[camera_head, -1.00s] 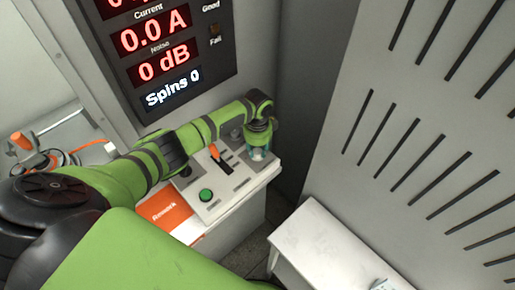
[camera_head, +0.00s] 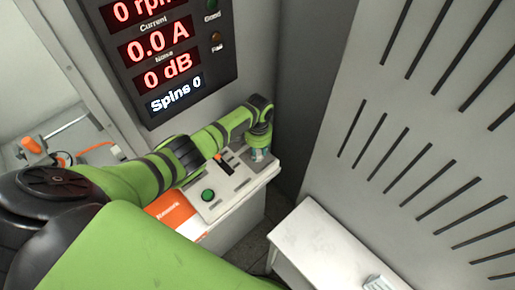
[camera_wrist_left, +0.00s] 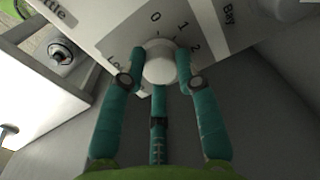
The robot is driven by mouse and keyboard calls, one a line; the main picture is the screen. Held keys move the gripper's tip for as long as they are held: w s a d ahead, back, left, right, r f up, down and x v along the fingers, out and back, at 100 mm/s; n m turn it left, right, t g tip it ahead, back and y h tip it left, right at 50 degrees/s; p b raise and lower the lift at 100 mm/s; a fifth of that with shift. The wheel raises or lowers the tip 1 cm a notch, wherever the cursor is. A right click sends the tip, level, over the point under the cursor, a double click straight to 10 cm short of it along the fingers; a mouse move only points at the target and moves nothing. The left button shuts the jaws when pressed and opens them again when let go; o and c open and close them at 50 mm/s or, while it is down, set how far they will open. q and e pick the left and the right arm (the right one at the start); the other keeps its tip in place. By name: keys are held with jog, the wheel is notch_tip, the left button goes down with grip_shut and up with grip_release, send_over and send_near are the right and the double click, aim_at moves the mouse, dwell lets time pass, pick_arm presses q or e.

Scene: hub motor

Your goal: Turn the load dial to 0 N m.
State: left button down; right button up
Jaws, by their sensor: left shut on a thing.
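The load dial (camera_wrist_left: 160,67) is a pale round knob on the control panel, with the scale marks 0, 1 and 2 printed above and to its right in the left wrist view. My left gripper (camera_wrist_left: 163,58) has its teal fingers around the knob, shut on it. I cannot tell which mark the dial points to. The "Load" label is partly hidden by a finger. In the head view my left gripper (camera_head: 259,149) reaches down onto the far right end of the control panel (camera_head: 238,187) and hides most of the dial. My right gripper is not in view.
A green button (camera_head: 208,195) and an orange-handled lever (camera_head: 218,157) sit on the panel left of the gripper. The dark display (camera_head: 170,60) reads 0.0 A, 0 dB and Spins 0. A white table (camera_head: 315,245) stands at lower right, beside a slotted wall (camera_head: 420,110).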

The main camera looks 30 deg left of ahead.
aim_at(258, 153)
pick_arm(q)
jog(key=shift+n, duration=0.5)
jog(key=c, duration=0.9)
grip_release()
notch_tip(258, 153, up, 12)
jog(key=shift+s+d, duration=0.1)
